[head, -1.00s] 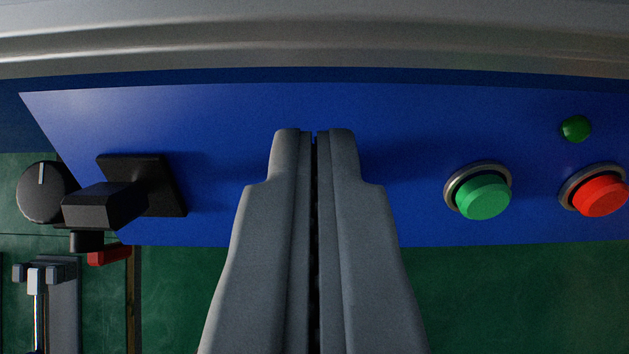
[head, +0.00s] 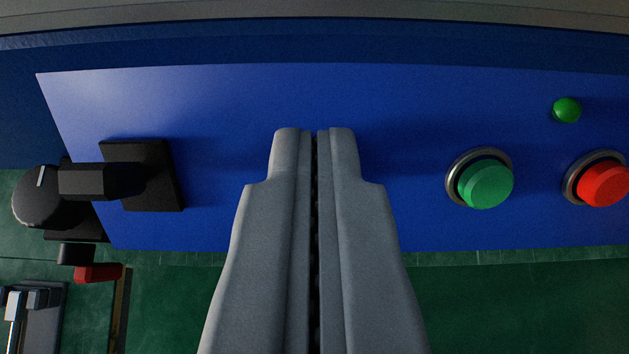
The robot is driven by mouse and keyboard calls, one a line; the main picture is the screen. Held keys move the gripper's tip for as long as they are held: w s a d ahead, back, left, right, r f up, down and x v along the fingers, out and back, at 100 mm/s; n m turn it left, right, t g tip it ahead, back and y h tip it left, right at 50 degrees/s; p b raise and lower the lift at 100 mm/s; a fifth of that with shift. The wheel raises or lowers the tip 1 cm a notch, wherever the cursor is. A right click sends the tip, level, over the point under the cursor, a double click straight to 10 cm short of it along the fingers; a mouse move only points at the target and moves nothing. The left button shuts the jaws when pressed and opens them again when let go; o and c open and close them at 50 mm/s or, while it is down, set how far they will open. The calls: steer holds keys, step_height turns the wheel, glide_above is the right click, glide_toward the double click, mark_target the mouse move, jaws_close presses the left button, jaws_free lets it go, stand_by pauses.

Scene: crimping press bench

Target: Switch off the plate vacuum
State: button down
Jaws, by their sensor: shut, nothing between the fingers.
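My gripper (head: 314,132) is shut and empty, its fingers pointing up the picture over the middle of a blue panel (head: 230,110). To its right on the panel are a green push button (head: 486,185) and a red push button (head: 603,185), each in a metal ring. A small green lamp or dome (head: 567,110) sits above them. To the left is a black switch or lever (head: 88,181) on a square black plate (head: 155,175). No label shows which control belongs to the plate vacuum. The fingers appear apart from all the controls.
A dark round knob (head: 42,197) with a white mark is at the far left, partly behind the black lever. Below it are a small red part (head: 98,272) and a metal fixture (head: 35,305) on a green surface (head: 170,300). A grey edge (head: 320,10) runs along the top.

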steer(key=shift+s, duration=0.2)
steer(key=shift+f, duration=0.15)
steer(key=shift+s+t, duration=0.2)
steer(key=shift+t, duration=0.6)
steer(key=shift+s+f+t, duration=0.1)
steer(key=shift+f+t, duration=0.05)
steer(key=shift+t, duration=0.55)
steer(key=shift+s, duration=0.1)
steer(key=shift+s, duration=0.7)
steer(key=shift+s, duration=0.1)
